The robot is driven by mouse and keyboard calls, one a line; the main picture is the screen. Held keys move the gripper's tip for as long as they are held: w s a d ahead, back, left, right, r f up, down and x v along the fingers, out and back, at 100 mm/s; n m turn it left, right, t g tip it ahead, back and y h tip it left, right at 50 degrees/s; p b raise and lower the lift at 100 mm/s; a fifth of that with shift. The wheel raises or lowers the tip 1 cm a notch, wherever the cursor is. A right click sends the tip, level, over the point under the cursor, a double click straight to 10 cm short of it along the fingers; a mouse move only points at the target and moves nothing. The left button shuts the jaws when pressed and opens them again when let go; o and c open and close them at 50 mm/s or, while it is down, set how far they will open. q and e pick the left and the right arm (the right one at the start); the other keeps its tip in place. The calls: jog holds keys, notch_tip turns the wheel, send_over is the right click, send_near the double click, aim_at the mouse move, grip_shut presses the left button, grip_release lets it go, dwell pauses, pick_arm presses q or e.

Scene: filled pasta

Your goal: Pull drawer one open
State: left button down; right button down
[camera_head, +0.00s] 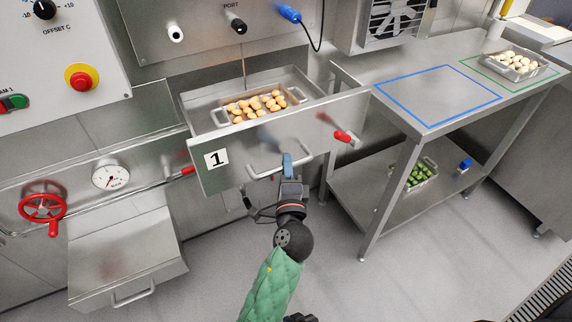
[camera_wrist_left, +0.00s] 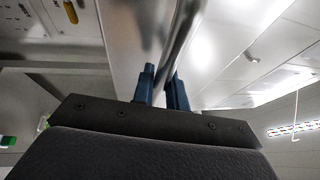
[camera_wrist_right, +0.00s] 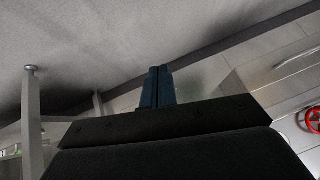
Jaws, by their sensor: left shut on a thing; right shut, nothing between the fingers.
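Drawer one (camera_head: 238,178), with a "1" label on its steel front, stands pulled out from the cabinet in the head view. A tray of filled pasta (camera_head: 256,106) lies inside it. My left gripper (camera_head: 287,163) is shut on the drawer's bar handle (camera_head: 262,173), near its right part. In the left wrist view its blue fingers (camera_wrist_left: 165,84) are on either side of the handle bar (camera_wrist_left: 181,40). My right gripper's fingers (camera_wrist_right: 157,84) are shut and empty in the right wrist view, with floor beyond. I cannot make out its fingertips in the head view.
A lower drawer (camera_head: 125,260) stands at the left below a gauge and a red valve wheel (camera_head: 42,207). A steel table (camera_head: 415,75) with marked areas and trays stands right. Floor is clear in front.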

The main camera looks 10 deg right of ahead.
pick_arm(q)
jog(key=shift+f, duration=0.1)
jog(key=c, duration=1.4)
grip_release()
pick_arm(e)
jog(key=shift+w+r, duration=0.15)
jog(key=shift+r, duration=0.15)
jog(key=shift+w, duration=0.1)
